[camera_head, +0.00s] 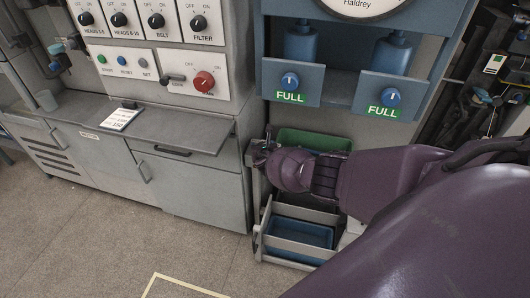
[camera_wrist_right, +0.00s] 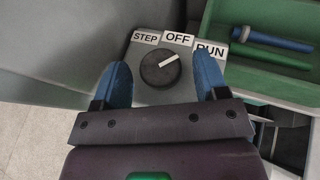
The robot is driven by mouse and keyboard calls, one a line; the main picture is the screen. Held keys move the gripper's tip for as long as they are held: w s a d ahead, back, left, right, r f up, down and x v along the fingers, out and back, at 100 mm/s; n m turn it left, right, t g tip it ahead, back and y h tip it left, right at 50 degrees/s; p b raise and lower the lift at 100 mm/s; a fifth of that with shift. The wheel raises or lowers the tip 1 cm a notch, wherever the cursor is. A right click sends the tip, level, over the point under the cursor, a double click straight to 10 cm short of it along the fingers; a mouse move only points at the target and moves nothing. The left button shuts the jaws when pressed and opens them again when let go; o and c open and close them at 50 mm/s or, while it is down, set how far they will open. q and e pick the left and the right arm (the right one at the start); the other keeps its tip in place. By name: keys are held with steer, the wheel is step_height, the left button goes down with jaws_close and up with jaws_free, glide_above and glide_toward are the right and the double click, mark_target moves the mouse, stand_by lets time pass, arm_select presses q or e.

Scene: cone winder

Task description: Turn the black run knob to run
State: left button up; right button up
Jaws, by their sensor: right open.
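The black run knob (camera_wrist_right: 160,69) is round with a white pointer line, on a grey panel (camera_wrist_right: 150,95) in the right wrist view. White labels STEP, OFF and RUN (camera_wrist_right: 211,50) stand above it. The pointer slants up and to the right, between the OFF and RUN labels. My right gripper (camera_wrist_right: 161,62) is open, with one blue finger on the left of the knob and one on the right; gaps show on both sides. In the head view my right gripper (camera_head: 264,151) is partly hidden by my wrist, and the knob cannot be made out. My left gripper is not in view.
A green tray (camera_wrist_right: 268,52) with a blue tool lies right of the knob. A blue bin (camera_head: 300,232) sits below my arm. Left stands a grey cabinet (camera_head: 200,185) with a switch panel and a red knob (camera_head: 203,82). Blue FULL units (camera_head: 290,80) are above.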

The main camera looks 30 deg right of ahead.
steer(key=p+v, duration=0.4)
steer(key=v, duration=0.6)
steer(key=shift+p, duration=0.4)
steer(key=shift+s+f, duration=0.1)
stand_by(0.3)
steer(key=s+a+f+m+g+y+b, duration=0.1)
steer(key=s+a+f+m+y, duration=0.15)
steer(key=s+a+m, duration=0.45)
steer(key=s+a+f+m+g+y, duration=0.1)
steer(key=s+a+f+m+y, duration=0.1)
steer(key=s+a+f+m, duration=0.5)
steer(key=s+d+r+m+t+y+b, duration=0.1)
steer(key=s+d+r+m, duration=0.1)
steer(key=s+r+m, duration=1)
steer(key=s+m, duration=0.3)
steer(key=s, duration=0.1)
steer(key=shift+d+r+m+t+b, duration=0.25)
steer(key=shift+r+m+t+b, duration=0.05)
steer(key=shift+m, duration=0.1)
